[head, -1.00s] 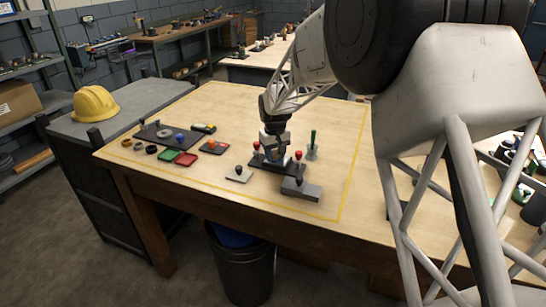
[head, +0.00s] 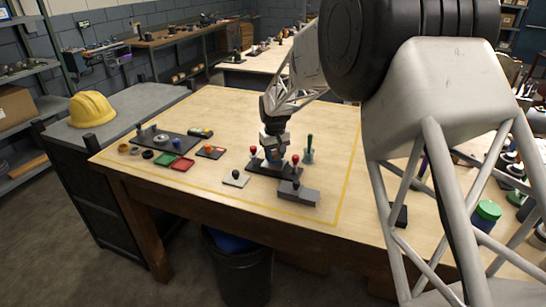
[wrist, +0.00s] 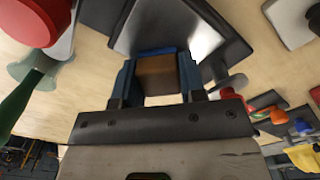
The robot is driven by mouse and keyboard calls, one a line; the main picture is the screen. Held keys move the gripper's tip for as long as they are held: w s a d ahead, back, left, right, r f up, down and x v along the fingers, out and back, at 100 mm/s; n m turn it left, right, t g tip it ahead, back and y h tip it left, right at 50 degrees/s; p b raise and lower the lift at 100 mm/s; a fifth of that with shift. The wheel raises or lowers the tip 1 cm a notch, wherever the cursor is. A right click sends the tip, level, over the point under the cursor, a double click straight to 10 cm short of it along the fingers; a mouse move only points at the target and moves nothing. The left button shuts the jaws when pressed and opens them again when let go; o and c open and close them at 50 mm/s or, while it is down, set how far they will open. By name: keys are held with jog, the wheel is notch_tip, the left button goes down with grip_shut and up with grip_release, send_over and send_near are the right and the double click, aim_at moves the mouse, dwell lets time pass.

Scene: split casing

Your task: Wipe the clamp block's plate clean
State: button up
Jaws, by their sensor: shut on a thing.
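The clamp block (head: 262,170) is a dark base with a red knob at each end, standing on the wooden table. Its plate (wrist: 200,28) shows in the wrist view as a shiny grey surface with pale, smeary reflections; I cannot tell how clean it is. My gripper (head: 274,158) is low over the block, between the red knobs. In the wrist view my gripper (wrist: 158,82) is shut on a brown block with a blue edge (wrist: 158,72). This block is at the plate's near side; whether it touches the plate is unclear.
A green-handled tool (head: 309,143) stands in a holder just right of the clamp block. A grey block (head: 298,196) with a black knob is in front. The table behind is clear.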

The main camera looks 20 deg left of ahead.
aim_at(269, 169)
jog(key=shift+w+f, duration=0.1)
jog(key=shift+w, duration=0.5)
jog(key=shift+r, duration=0.2)
jog(key=shift+s, duration=0.15)
jog(key=shift+s, duration=1.4)
jog(key=shift+s+f, duration=0.1)
jog(key=shift+s, duration=0.05)
jog(key=shift+s, duration=0.15)
jog(key=shift+s+f, duration=0.15)
jog(key=shift+s, duration=0.7)
jog(key=shift+s+f, duration=0.15)
jog(key=shift+s, duration=0.65)
jog(key=shift+w, duration=0.1)
